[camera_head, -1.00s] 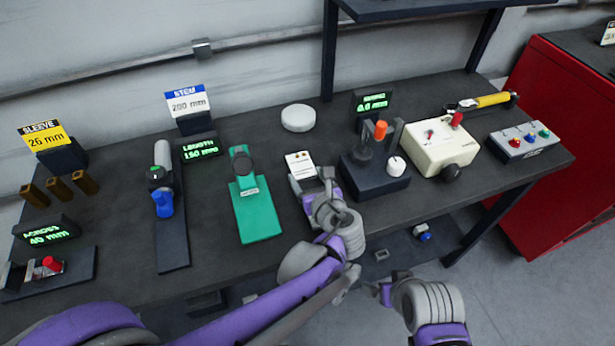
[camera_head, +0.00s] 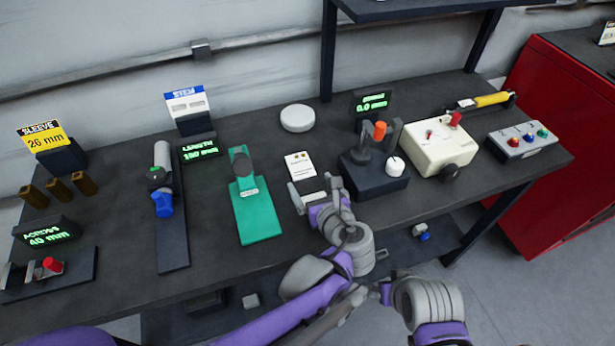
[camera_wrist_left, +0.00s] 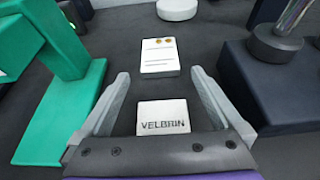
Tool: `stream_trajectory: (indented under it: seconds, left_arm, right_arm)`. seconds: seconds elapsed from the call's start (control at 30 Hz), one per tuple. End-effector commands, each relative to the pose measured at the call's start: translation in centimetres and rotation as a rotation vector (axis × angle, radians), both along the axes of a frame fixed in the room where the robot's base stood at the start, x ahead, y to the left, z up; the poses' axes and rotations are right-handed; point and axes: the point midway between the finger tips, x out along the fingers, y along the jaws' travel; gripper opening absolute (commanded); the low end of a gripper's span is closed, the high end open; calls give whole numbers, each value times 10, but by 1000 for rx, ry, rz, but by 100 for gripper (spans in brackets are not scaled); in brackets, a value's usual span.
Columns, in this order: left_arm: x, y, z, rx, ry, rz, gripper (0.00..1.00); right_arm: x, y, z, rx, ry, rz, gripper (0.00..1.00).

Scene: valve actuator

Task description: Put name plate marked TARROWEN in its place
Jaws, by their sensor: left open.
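A white name plate (camera_wrist_left: 163,118) lies flat on the dark bench between my left gripper's fingers. Its lettering looks like VELBRIN, not TARROWEN; a small part of the word is unclear. It also shows in the head view (camera_head: 314,198). My left gripper (camera_wrist_left: 160,95) is open, its fingers on either side of the plate with gaps; in the head view it reaches in over the bench front (camera_head: 315,192). Beyond it lies a white card (camera_wrist_left: 159,56) with two gold dots and printed lines. I can read TARROWEN nowhere. My right gripper (camera_head: 383,292) is low at the bench front, its jaws unclear.
A green stand (camera_head: 255,212) is left of the plate, and a dark block with a white knob and orange-topped lever (camera_head: 372,178) is right. A cream box (camera_head: 441,150) stands farther right. A white disc (camera_head: 297,118) lies behind.

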Motion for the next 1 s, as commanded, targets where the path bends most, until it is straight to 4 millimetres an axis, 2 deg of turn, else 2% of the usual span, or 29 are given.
stream_trajectory:
  seconds: [0.03,0.2,0.4,1.0]
  left_arm:
    - [-12,-4,5,-1,0,-5,100]
    - [-42,-15,19,-1,0,-5,100]
    - [-65,-21,29,0,0,-1,100]
    - [-70,-23,31,-1,0,1,100]
  right_arm:
    - [0,0,1,0,0,0,100]
    - [0,0,4,0,-1,0,100]
    - [1,0,5,0,-2,0,100]
    - [1,0,6,0,-2,0,100]
